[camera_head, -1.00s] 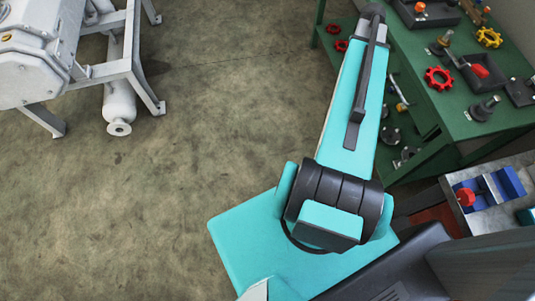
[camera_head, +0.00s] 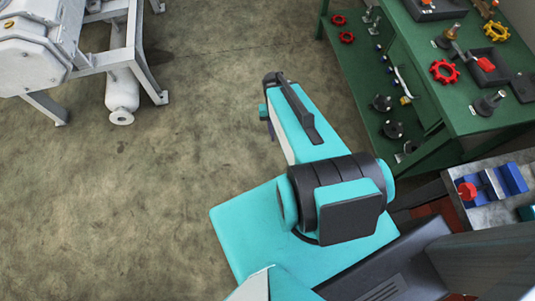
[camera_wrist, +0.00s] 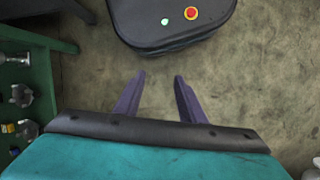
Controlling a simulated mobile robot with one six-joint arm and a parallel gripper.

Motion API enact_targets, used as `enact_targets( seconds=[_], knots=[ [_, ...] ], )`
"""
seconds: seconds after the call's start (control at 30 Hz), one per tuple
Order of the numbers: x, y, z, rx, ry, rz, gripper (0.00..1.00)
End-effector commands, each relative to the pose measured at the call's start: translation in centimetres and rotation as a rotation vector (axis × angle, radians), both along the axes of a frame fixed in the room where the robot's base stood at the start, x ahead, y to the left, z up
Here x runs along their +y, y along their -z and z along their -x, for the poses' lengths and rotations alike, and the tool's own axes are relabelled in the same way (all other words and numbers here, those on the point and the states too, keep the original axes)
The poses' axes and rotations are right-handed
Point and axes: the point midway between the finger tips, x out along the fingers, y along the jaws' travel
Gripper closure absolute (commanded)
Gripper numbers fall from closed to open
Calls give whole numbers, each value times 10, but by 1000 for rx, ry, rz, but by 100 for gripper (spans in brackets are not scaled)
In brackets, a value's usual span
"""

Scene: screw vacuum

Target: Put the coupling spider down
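Star-shaped rings that look like coupling spiders lie on the green workbench: a red one (camera_head: 444,72) and a yellow one (camera_head: 495,30). Two smaller red ring-shaped pieces (camera_head: 339,19) lie on the lower shelf. I cannot tell which is the task's spider. My gripper (camera_wrist: 160,77) shows in the wrist view as two purple fingers, apart, with only bare floor seen between them. It holds nothing visible. No spider shows near my gripper.
The green bench (camera_head: 470,118) stands at the upper right with several tools; its lower shelf also shows at the left of the wrist view (camera_wrist: 38,72). A white machine on a frame (camera_head: 147,72) stands at upper left. The floor (camera_head: 200,120) between is clear.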

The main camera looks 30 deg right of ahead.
Motion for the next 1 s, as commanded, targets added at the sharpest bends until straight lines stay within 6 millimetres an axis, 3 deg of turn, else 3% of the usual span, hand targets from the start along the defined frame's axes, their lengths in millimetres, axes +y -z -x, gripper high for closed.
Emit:
enact_targets(
  seconds=[0.03, 0.2, 0.4, 0.6, 1.0],
  knots=[
    [17, 8, 12, 16, -53, -18, 63],
    [60, 31, 49, 62, -215, -74, 63],
    [95, 50, 90, 109, -370, -129, 63],
    [107, 57, 107, 129, -435, -153, 63],
    [108, 58, 108, 130, -436, -154, 63]
  ],
)
